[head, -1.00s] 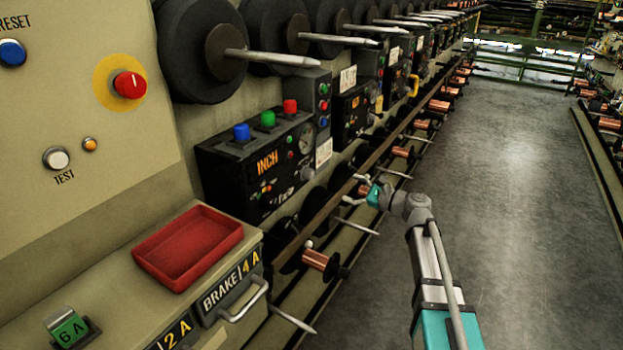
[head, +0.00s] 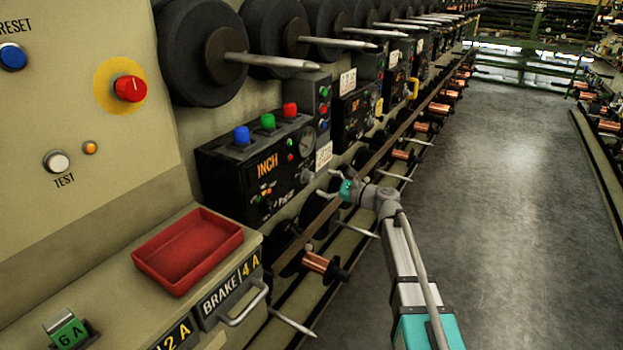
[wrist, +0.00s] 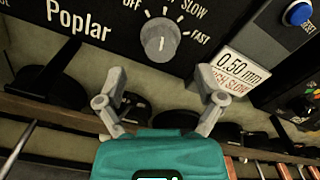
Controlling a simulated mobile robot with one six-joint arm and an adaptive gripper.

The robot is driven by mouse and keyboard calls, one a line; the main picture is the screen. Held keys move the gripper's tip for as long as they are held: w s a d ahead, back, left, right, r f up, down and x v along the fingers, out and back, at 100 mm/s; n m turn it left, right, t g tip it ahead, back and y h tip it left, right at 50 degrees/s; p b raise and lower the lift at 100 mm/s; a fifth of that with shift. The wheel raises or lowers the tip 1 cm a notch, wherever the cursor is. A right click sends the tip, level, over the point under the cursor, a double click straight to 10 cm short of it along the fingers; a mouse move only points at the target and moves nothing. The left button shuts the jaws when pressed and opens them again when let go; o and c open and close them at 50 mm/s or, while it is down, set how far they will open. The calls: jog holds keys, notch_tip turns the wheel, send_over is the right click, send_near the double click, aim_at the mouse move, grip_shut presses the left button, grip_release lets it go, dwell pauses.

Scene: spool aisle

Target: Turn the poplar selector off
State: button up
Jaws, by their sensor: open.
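The Poplar selector (wrist: 160,38) is a round grey knob on a black panel, right of the white "Poplar" lettering, at the top of the wrist view. OFF is printed at its upper left, SLOW at its upper right and FAST at its right. I cannot tell clearly which mark it points to. In the head view the knob (head: 307,176) is small, at the lower right of the black INCH box. My gripper (head: 327,183) is just right of it. In the wrist view my gripper (wrist: 164,88) is open and empty, its fingertips below the knob and apart from it.
A 0.50 mm card (wrist: 239,70) hangs right of the knob, with a blue reset button (wrist: 298,13) beyond. Blue, green and red buttons top the INCH box (head: 268,165). A red tray (head: 188,250) sits nearer. The aisle floor (head: 510,200) is clear at right.

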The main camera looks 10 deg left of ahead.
aim_at(312, 179)
jog(key=shift+x, duration=2.7)
jog(key=c, duration=1.1)
jog(key=shift+c, duration=0.2)
jog(key=shift+n, duration=0.4)
jog(key=shift+s+n, duration=0.1)
jog(key=shift+n, duration=3)
